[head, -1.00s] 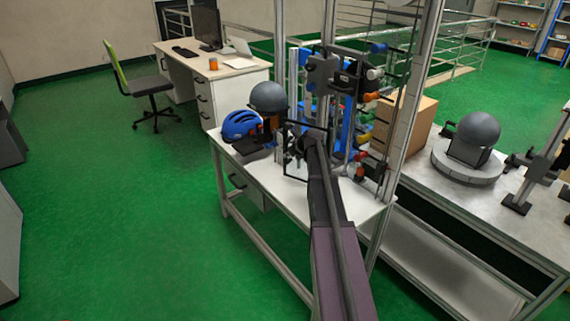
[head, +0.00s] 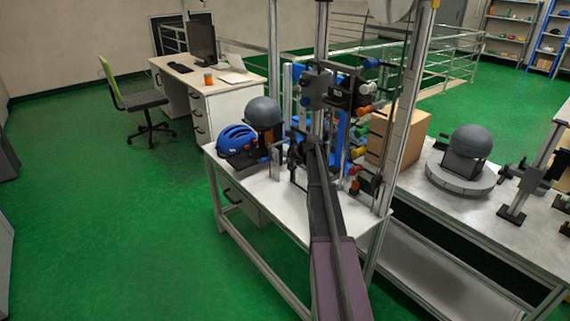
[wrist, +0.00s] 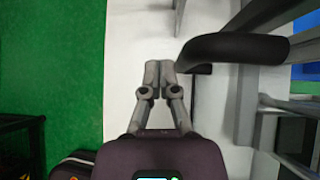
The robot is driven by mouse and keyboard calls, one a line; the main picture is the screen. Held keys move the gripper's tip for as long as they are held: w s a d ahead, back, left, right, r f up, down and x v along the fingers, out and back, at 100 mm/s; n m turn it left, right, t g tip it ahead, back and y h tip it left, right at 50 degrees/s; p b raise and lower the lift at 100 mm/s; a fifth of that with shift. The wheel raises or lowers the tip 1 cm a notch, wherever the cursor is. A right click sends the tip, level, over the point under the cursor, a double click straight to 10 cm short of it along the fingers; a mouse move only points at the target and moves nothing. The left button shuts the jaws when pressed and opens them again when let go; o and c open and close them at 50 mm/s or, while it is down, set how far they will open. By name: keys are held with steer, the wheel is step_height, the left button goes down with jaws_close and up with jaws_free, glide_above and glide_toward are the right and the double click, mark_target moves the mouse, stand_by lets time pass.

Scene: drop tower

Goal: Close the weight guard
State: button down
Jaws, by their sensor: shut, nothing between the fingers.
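My gripper (wrist: 160,68) is shut and empty in the wrist view, its two fingertips close together above a white surface. A dark, rounded bar (wrist: 235,47) lies just right of the fingertips, and no clear contact shows. It looks like a handle, perhaps part of the weight guard, but I cannot be sure. In the head view my gripper (head: 294,156) is at the lower front of the drop tower (head: 320,85), partly hidden by my own arm. The guard's position cannot be made out there.
The tower stands on a white bench (head: 255,193). A blue helmet (head: 236,139) and a grey headform (head: 262,112) are left of my gripper. A cardboard box (head: 398,138) and another grey headform (head: 471,141) are at the right. Green floor is clear at the left.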

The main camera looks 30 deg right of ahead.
steer(key=s+a+r+p, duration=0.7)
steer(key=a, duration=0.1)
steer(key=shift+s, duration=0.25)
stand_by(0.7)
stand_by(0.6)
